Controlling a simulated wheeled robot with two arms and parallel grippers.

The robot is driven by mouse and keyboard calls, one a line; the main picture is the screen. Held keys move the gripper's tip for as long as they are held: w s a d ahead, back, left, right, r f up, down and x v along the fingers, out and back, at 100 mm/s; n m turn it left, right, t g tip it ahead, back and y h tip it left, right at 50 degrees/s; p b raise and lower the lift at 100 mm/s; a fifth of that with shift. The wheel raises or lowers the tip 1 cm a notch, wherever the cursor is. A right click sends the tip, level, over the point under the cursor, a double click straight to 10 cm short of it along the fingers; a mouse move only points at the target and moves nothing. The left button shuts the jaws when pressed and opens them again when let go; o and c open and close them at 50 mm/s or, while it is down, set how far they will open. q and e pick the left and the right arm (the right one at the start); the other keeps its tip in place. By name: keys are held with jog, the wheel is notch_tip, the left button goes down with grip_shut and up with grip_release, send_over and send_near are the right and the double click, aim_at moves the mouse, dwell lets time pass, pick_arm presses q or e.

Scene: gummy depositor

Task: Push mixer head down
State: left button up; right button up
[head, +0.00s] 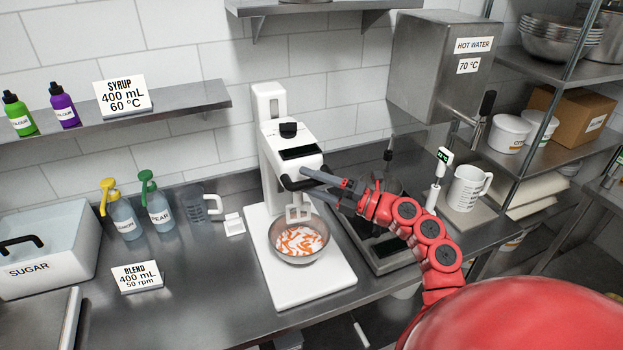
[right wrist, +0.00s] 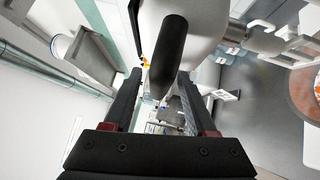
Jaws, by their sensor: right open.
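The white mixer (head: 266,110) stands on the counter. Its head (head: 292,157) carries a dark display, a black knob on top and a black handle (head: 289,184) at the front. A pale beater (head: 298,212) hangs from the head at the far rim of a metal bowl (head: 276,249), which holds orange and white pieces. My right gripper (head: 306,181) is open at the handle, its fingers coming in from the right. In the right wrist view the black handle (right wrist: 168,55) shows between the spread fingers (right wrist: 158,98); contact cannot be told. My left gripper is out of view.
A dark scale-like appliance (head: 385,258) stands right of the mixer, under my right arm. A white jug (head: 467,188) and a hot water box (head: 440,65) are further right. Counter between sign and mixer is clear.

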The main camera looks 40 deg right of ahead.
grip_shut()
dwell(1.4)
